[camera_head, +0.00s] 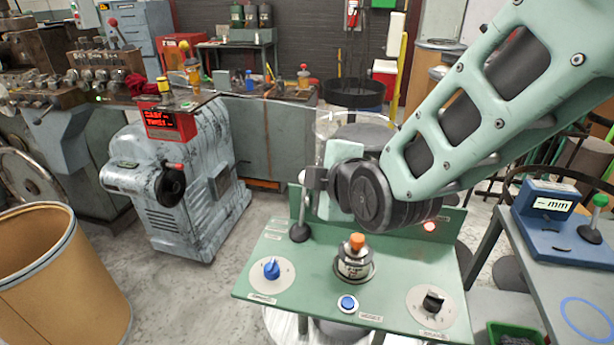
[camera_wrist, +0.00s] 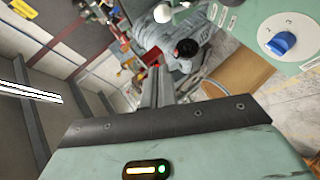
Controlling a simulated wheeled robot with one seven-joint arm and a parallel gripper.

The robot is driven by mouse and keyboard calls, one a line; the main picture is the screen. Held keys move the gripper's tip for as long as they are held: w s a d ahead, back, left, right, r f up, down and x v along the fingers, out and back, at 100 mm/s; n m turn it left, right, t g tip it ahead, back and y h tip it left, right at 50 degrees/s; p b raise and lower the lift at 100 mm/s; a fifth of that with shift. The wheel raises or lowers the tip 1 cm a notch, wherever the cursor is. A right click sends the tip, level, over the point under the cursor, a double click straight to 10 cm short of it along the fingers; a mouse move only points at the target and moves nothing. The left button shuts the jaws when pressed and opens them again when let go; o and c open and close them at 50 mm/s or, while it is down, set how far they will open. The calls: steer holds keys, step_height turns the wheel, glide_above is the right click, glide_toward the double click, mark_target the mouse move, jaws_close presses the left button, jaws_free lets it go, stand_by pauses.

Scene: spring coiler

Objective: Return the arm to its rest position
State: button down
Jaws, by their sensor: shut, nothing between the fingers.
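My gripper (camera_wrist: 160,76) shows in the wrist view as two grey fingers side by side, closed together with nothing between them. In the head view my green arm comes in from the upper right and bends at a dark round joint above the back of the green control panel (camera_head: 395,264). My fingers are hard to make out there. The panel has a blue knob (camera_head: 271,268), a black knob (camera_head: 433,302), a blue button (camera_head: 347,303) and an orange-topped cylinder (camera_head: 355,258). The blue knob also shows in the wrist view (camera_wrist: 283,42), apart from my fingers.
A blue-grey machine (camera_head: 190,185) with a red display (camera_head: 168,122) stands left of the panel. A cardboard drum (camera_head: 55,270) is at the lower left. A side table with a blue gauge (camera_head: 560,215) is at the right. Bare floor lies between drum and panel.

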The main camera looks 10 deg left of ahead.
steer(key=shift+s+d+r, duration=0.25)
steer(key=shift+s+d, duration=0.05)
steer(key=shift+s, duration=0.05)
steer(key=s+d+f+m+g+h, duration=0.2)
steer(key=s+d+m+g, duration=0.3)
steer(key=s+d, duration=0.5)
steer(key=s+d+f+m+g+h, duration=0.2)
steer(key=s+d+m+g+h, duration=0.2)
steer(key=s+d+m, duration=0.4)
steer(key=s+d+g, duration=0.1)
steer(key=s+d, duration=0.1)
steer(key=s, duration=0.3)
steer(key=shift+g+h, duration=0.3)
